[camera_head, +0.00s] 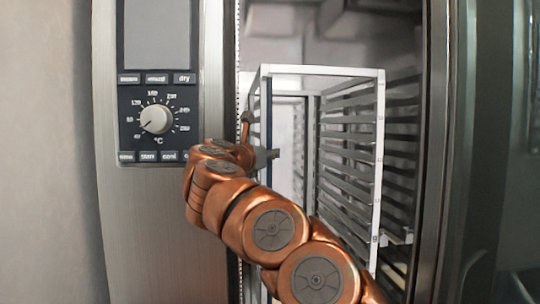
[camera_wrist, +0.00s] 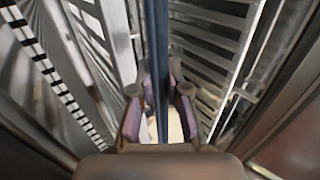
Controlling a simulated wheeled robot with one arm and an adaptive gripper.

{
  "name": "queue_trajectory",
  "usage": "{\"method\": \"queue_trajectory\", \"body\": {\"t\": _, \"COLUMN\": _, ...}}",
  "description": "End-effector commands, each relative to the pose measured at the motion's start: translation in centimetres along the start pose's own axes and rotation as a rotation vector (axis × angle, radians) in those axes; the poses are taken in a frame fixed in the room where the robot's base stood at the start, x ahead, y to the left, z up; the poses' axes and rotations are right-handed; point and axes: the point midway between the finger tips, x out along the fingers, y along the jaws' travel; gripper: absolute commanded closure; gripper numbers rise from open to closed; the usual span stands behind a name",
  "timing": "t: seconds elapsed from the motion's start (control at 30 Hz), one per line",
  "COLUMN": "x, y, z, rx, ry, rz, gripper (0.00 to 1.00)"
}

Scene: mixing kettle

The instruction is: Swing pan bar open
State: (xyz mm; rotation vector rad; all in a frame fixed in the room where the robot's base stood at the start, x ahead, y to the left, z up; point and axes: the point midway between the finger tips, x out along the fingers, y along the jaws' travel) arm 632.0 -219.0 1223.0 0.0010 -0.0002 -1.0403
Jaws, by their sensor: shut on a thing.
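The pan bar (camera_head: 266,105) is a thin dark blue upright bar at the front left of the white pan rack (camera_head: 320,71). Its lower part is hidden behind my arm in the head view. In the wrist view the bar (camera_wrist: 156,40) runs down the middle between my fingers. My gripper (camera_wrist: 159,92) is shut on the bar, with a purple-padded finger on each side. In the head view my gripper is largely hidden by my copper arm, at the left front edge of the rack.
The rack's rails (camera_head: 350,150) stand inside the open oven chamber, right of the bar. The control panel (camera_head: 157,115) with its dial is close on the left. A metal door frame (camera_head: 432,150) stands at the right. The rack's front opening looks clear.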

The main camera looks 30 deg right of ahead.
Motion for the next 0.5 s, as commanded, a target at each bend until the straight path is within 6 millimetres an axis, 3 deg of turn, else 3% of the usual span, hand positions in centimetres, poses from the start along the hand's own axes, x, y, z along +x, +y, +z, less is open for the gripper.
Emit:
{"method": "queue_trajectory", "body": {"t": 0.4, "x": 0.01, "y": -0.03, "z": 0.14, "rx": 0.0, "ry": -0.003, "rz": -0.004, "gripper": 1.0}}
{"method": "queue_trajectory", "body": {"t": 0.43, "x": 0.02, "y": -0.03, "z": 0.14, "rx": 0.0, "ry": -0.003, "rz": -0.004, "gripper": 0.82}}
{"method": "queue_trajectory", "body": {"t": 0.5, "x": 0.02, "y": -0.03, "z": 0.12, "rx": -0.001, "ry": -0.003, "rz": -0.004, "gripper": 0.74}}
